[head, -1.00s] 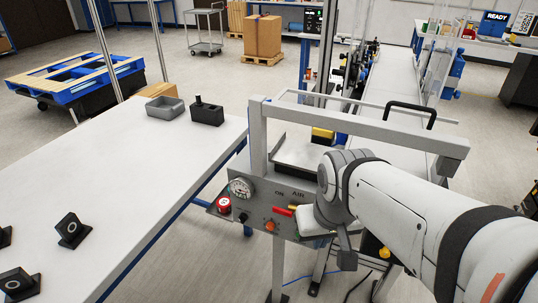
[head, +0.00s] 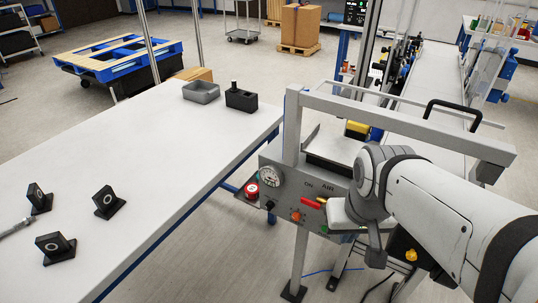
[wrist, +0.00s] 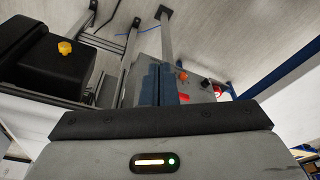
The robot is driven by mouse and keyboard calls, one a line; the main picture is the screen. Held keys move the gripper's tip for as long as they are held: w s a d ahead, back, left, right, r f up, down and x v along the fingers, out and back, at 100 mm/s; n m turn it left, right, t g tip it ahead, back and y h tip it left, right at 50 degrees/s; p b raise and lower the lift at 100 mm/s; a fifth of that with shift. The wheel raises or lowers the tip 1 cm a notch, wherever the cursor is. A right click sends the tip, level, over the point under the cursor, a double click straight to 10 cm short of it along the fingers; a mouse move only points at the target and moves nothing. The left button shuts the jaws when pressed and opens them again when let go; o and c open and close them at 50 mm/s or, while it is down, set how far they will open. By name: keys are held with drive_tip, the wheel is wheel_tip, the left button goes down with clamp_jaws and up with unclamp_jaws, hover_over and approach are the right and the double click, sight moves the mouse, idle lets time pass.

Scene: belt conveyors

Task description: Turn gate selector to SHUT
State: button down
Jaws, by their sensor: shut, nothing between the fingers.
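The grey control panel (head: 285,195) carries a round gauge, a red push button (head: 252,190), a black knob (head: 270,206), an orange button (head: 295,216) and a red lever (head: 311,204). A yellow knob (head: 411,255) sits on a dark box right of my wrist; it also shows in the wrist view (wrist: 65,47). I cannot read a gate or SHUT label, so I cannot tell which control is the selector. My gripper (wrist: 158,72) has its blue fingers together and empty, seen against the panel. In the head view my wrist hides the panel's right part and the fingertips are unclear.
A grey frame bar (head: 400,125) runs above the panel, close to my arm. The conveyor (head: 435,75) runs away at the back right.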

sight(267, 208)
drive_tip(key=c, duration=2.2)
unclamp_jaws()
